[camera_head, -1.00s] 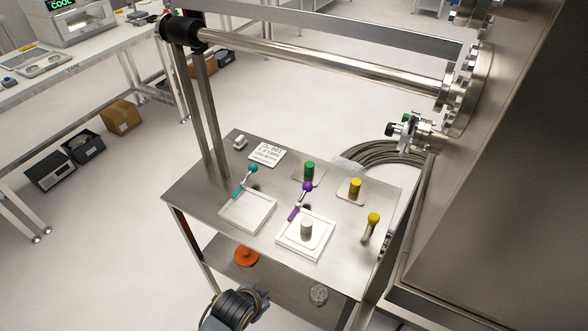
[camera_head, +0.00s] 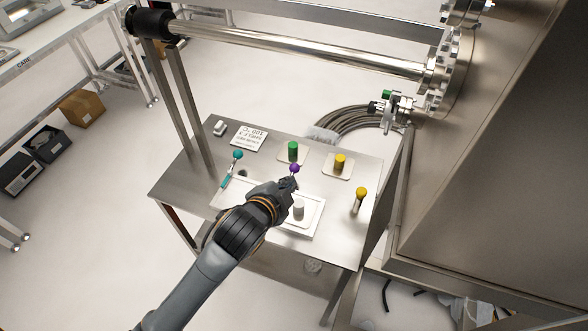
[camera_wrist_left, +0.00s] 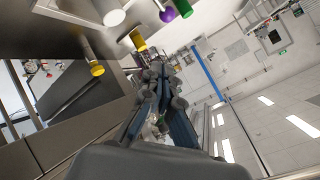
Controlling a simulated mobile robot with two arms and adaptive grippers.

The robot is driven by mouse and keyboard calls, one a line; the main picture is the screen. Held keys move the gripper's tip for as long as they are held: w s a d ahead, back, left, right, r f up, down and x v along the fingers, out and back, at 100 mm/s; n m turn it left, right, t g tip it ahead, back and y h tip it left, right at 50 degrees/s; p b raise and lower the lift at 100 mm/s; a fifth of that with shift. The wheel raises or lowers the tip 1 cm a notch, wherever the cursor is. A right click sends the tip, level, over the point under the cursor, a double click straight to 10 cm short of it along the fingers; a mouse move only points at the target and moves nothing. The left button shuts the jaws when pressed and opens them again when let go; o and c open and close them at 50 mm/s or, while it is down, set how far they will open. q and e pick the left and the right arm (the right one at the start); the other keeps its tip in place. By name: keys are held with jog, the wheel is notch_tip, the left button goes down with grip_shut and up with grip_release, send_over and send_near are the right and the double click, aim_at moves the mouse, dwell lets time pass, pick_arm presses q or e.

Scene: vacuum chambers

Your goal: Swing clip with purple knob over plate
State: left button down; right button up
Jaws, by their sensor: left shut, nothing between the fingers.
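The purple knob (camera_head: 294,168) of the clip shows just past my left gripper's fingertips; most of its clip arm is hidden behind the gripper. The knob also shows at the top of the left wrist view (camera_wrist_left: 167,15). The white plate (camera_head: 312,232) beside it carries a white cylinder (camera_head: 298,209), and its left part is covered by my arm. My left gripper (camera_head: 289,184) is shut and empty, close to the purple knob; in the left wrist view its fingertips (camera_wrist_left: 160,74) appear apart from the knob. My right gripper is not in view.
A clip with a teal knob (camera_head: 238,155) stands to the left. A green cylinder (camera_head: 293,150), a yellow cylinder (camera_head: 340,161) and a yellow-topped post (camera_head: 361,196) stand behind and right on the steel table (camera_head: 180,187). The chamber wall (camera_head: 480,190) bounds the right.

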pick_arm(q)
jog(key=shift+d, duration=0.1)
jog(key=p, duration=0.2)
send_near(298, 171)
jog(key=w+d, duration=0.3)
jog(key=d, duration=0.1)
jog(key=shift+w+a+f+p, duration=0.25)
jog(key=shift+w+p, duration=0.1)
jog(key=shift+w, duration=0.1)
jog(key=shift+w+a+f+p, duration=0.15)
jog(key=shift+w+a+p, duration=0.15)
jog(key=shift+w, duration=0.1)
jog(key=shift+w+a+f, duration=0.35)
jog(key=shift+w+f, duration=0.1)
jog(key=shift+f, duration=0.2)
